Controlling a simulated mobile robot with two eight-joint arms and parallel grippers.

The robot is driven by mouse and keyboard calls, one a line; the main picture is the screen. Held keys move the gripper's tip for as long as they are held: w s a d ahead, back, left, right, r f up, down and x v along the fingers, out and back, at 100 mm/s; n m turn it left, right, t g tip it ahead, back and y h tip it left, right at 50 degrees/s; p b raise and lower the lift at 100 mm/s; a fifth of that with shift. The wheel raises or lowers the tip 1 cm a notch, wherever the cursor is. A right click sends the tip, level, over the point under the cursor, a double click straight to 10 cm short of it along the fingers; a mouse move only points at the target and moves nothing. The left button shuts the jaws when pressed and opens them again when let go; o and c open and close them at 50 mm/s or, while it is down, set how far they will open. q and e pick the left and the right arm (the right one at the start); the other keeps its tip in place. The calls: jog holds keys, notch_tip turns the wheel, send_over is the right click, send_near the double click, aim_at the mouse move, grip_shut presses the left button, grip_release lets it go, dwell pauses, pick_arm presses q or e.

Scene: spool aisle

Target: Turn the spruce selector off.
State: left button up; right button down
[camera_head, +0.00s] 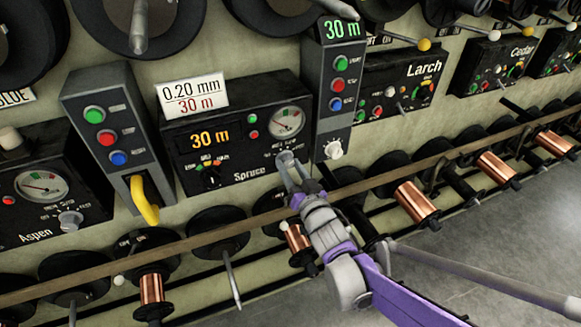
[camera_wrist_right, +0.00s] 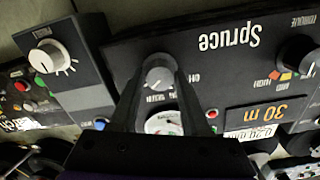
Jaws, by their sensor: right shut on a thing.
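The Spruce panel (camera_head: 238,130) is a black box with an orange "30 m" display and a round gauge (camera_head: 286,122). Its selector (camera_head: 284,157) is a small grey knob below the gauge, at the panel's lower right. In the wrist view the selector (camera_wrist_right: 158,79) sits between the two fingers. My right gripper (camera_head: 288,163) reaches up from below and is shut on the selector. The fingers partly cover the knob and its markings, so I cannot tell which position it points to. The panel also shows in the wrist view (camera_wrist_right: 225,72). My left gripper is out of view.
A grey post (camera_head: 340,90) with coloured buttons and a white knob (camera_head: 333,149) stands just right of the panel. A button box with a yellow lever (camera_head: 145,200) stands left. A long rail (camera_head: 120,268) with copper spools (camera_head: 416,200) runs below. Larch (camera_head: 400,85) lies farther right.

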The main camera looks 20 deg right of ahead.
jog(key=shift+n, duration=0.3)
jog(key=n+p, duration=0.1)
jog(key=n, duration=0.3)
jog(key=shift+n, duration=0.3)
jog(key=n+p, duration=0.1)
jog(key=n, duration=0.4)
jog(key=n+p, duration=0.1)
jog(key=n, duration=0.4)
jog(key=shift+n+p, duration=0.3)
jog(key=shift+n, duration=0.1)
jog(key=shift+n+p, duration=0.4)
jog(key=shift+n, duration=1.9)
jog(key=shift+c, duration=1.9)
grip_release()
